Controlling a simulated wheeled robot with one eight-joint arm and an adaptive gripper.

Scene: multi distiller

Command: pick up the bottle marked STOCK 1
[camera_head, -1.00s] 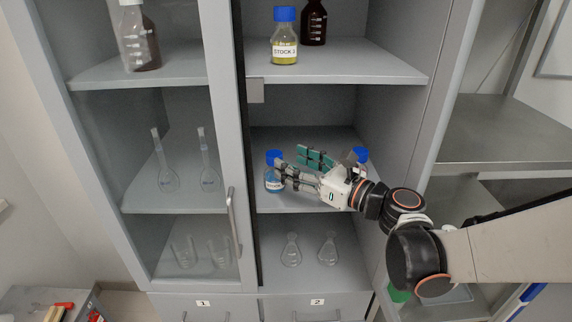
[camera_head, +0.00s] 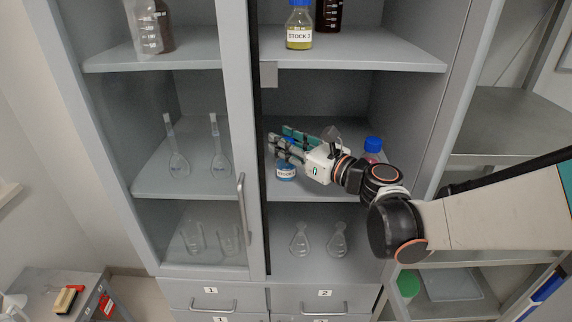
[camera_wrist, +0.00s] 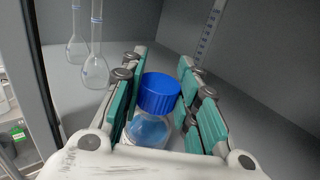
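A small bottle of blue liquid (camera_head: 286,172) stands on the middle shelf of the right cabinet bay. Its label reads STOCK, but its number is too small or covered to read. My gripper (camera_head: 279,145) reaches in from the right and hides the bottle's upper part. In the wrist view the bottle's blue cap (camera_wrist: 160,93) shows between my fingers, with the blue body below it. My gripper (camera_wrist: 166,85) is open around the bottle, one finger on each side. A narrow gap shows on the right; contact on the left is unclear.
Another blue-capped bottle (camera_head: 374,147) stands right of my gripper, partly behind my arm. A yellow STOCK bottle (camera_head: 299,28) is on the shelf above. Volumetric flasks (camera_head: 219,160) stand left, beyond the door frame. Two small flasks (camera_head: 300,242) are on the shelf below.

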